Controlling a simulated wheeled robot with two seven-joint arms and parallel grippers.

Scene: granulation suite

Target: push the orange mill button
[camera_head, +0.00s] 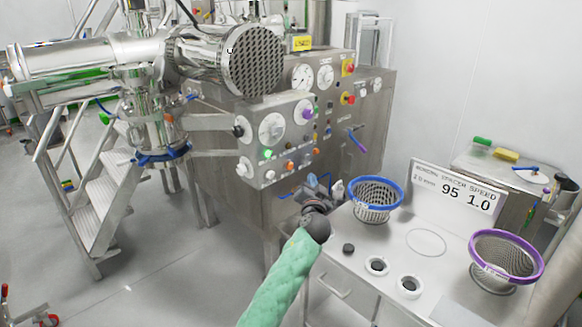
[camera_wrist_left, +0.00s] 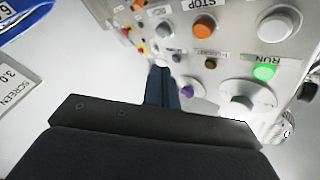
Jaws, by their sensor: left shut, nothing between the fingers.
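The grey control panel (camera_head: 272,138) on the steel machine carries a round orange button (camera_head: 290,165) low on its face, right of a lit green button (camera_head: 267,154). In the left wrist view the orange button (camera_wrist_left: 203,28) sits by a STOP label, and the green button (camera_wrist_left: 264,72) by a RUN label. My left gripper (camera_head: 326,182) is in front of and below the panel, to the right of the orange button. Its dark fingers (camera_wrist_left: 162,80) are together and empty, apart from the orange button. My right gripper is not in view.
A steel table (camera_head: 345,275) at the right holds a blue-rimmed basket (camera_head: 376,193), a purple-rimmed basket (camera_head: 506,256), dark-and-white rings and a speed sign (camera_head: 455,192). Knobs and gauges crowd the panel. A metal staircase (camera_head: 100,195) stands left; the floor between is clear.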

